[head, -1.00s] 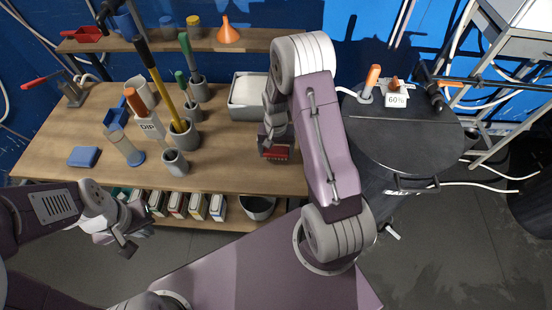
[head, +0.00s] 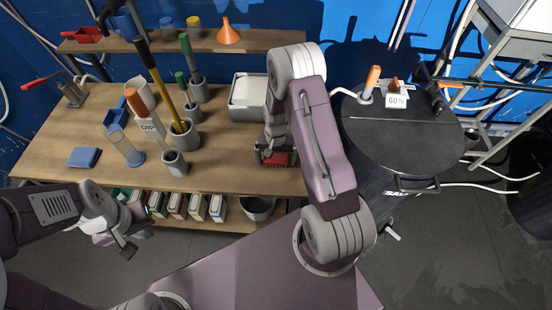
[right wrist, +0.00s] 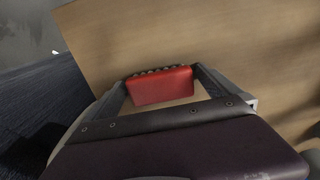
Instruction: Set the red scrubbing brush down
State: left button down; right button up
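The red scrubbing brush (head: 281,159) is at the front right of the wooden bench, under my right gripper (head: 276,157). In the right wrist view the brush (right wrist: 160,87) lies between the two fingertips (right wrist: 160,82), which meet its two ends; its bristles show along the far edge. My right gripper looks shut on it. The brush is at or just above the bench top; its underside is hidden, so I cannot tell whether it touches. My left gripper (head: 134,244) is empty, its fingers apart, low in front of the bench.
The wooden bench (head: 230,172) has a grey tray (head: 249,112) behind the brush. Grey pots with tools, a bottle and a blue sponge (head: 84,157) stand or lie to the left. A black drum (head: 400,140) stands to the right. Bare wood lies left of the brush.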

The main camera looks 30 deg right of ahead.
aim_at(276, 159)
notch_tip(276, 159, up, 12)
jog(key=s+a+r+n, duration=0.2)
jog(key=s+a+n, duration=0.1)
jog(key=s, duration=0.3)
jog(key=s+a+r+n+t, duration=0.1)
jog(key=s+a+r+n, duration=0.1)
jog(key=s, duration=0.4)
jog(key=shift+s+a+r+n, duration=0.15)
jog(key=shift+a+r+n, duration=0.35)
jog(key=shift+a, duration=0.7)
jog(key=shift+s+f, duration=0.1)
jog(key=shift+s, duration=0.05)
